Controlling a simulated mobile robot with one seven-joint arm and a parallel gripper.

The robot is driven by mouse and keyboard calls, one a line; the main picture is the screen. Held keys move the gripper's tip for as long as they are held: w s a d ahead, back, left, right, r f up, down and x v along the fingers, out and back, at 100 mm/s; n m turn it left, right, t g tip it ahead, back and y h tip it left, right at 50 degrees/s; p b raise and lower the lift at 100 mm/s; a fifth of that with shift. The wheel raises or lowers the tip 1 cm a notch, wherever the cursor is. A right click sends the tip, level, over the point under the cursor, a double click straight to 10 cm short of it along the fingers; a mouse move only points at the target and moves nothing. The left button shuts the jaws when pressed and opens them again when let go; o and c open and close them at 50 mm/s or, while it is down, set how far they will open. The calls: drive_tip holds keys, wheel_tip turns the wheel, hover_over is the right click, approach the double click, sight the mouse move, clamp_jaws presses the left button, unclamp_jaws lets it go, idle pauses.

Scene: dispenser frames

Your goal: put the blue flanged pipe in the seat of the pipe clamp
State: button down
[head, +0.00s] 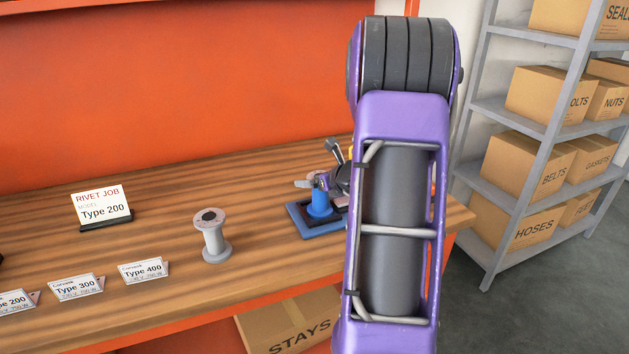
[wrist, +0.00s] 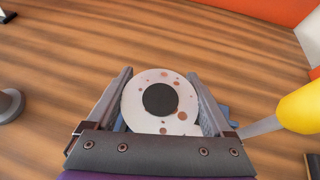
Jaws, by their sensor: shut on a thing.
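The blue flanged pipe (head: 320,204) stands upright at the pipe clamp, partly hidden by my gripper and arm in the head view. In the wrist view its pale, rust-spotted top flange (wrist: 186,113) with a dark bore lies between my fingers. My gripper (head: 318,184) is shut on the pipe near its upper end; it also shows in the wrist view (wrist: 162,108). The pipe clamp has a blue base (head: 297,222) on the bench. Its yellow handle (wrist: 303,108) on a metal rod is right of my gripper in the wrist view. I cannot tell whether the pipe touches the seat.
A grey flanged spool (head: 213,240) stands on the wooden bench (head: 170,215) left of the clamp. Several label cards, one reading Type 400 (head: 143,271), stand along the bench. A shelf of boxes (head: 540,100) is at right. Bench between spool and clamp is clear.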

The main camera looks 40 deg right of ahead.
drive_tip(key=shift+f, duration=0.1)
unclamp_jaws()
drive_tip(key=shift+s+r, duration=0.3)
drive_tip(key=shift+r, duration=0.05)
drive_tip(key=p+v, duration=0.1)
drive_tip(key=v, duration=1)
drive_tip(key=shift+s, duration=0.2)
drive_tip(key=shift+a, duration=0.1)
